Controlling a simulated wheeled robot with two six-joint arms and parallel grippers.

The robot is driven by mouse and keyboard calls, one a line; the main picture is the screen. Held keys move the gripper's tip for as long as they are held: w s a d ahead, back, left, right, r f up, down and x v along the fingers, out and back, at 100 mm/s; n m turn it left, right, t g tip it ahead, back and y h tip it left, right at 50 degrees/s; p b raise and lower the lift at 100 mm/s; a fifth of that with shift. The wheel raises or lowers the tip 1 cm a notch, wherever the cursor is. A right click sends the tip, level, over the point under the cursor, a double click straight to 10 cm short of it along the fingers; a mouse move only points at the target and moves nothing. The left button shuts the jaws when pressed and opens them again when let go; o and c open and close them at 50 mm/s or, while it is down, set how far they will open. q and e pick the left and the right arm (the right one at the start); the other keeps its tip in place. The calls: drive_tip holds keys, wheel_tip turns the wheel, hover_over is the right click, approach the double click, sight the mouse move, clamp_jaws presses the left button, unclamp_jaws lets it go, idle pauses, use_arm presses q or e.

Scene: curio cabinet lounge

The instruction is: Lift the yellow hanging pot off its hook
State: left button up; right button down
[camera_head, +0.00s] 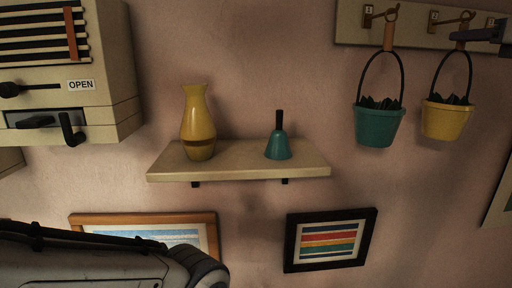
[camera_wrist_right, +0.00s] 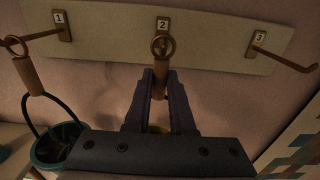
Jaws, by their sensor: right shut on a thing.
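The yellow hanging pot (camera_head: 447,118) hangs below the hook marked 2 on the pale rail, with dark leaves inside and a thin dark bail. Its brown grip (camera_wrist_right: 159,82) is between the fingers of my right gripper (camera_wrist_right: 160,88), which is shut on it. The ring (camera_wrist_right: 163,45) above the grip appears to be around the brass hook 2 (camera_wrist_right: 163,27). My right gripper (camera_head: 470,37) enters the head view from the right edge. In the wrist view the pot is almost wholly hidden behind the gripper. My left gripper's fingers are not in view.
A teal hanging pot (camera_head: 378,125) hangs on hook 1, close left of the yellow one. Hook 3 (camera_wrist_right: 282,58) is empty. A shelf (camera_head: 240,172) below left holds a yellow vase (camera_head: 199,122) and a teal bell (camera_head: 279,145). Framed pictures hang below.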

drive_tip(key=shift+s+r, duration=0.1)
drive_tip(key=shift+s, duration=0.05)
drive_tip(key=shift+s+d+b, duration=0.1)
drive_tip(key=shift+s+b, duration=0.6)
drive_tip(key=shift+s, duration=0.95)
drive_tip(key=s+b, duration=0.2)
drive_tip(key=s, duration=0.4)
drive_tip(key=shift+d, duration=0.25)
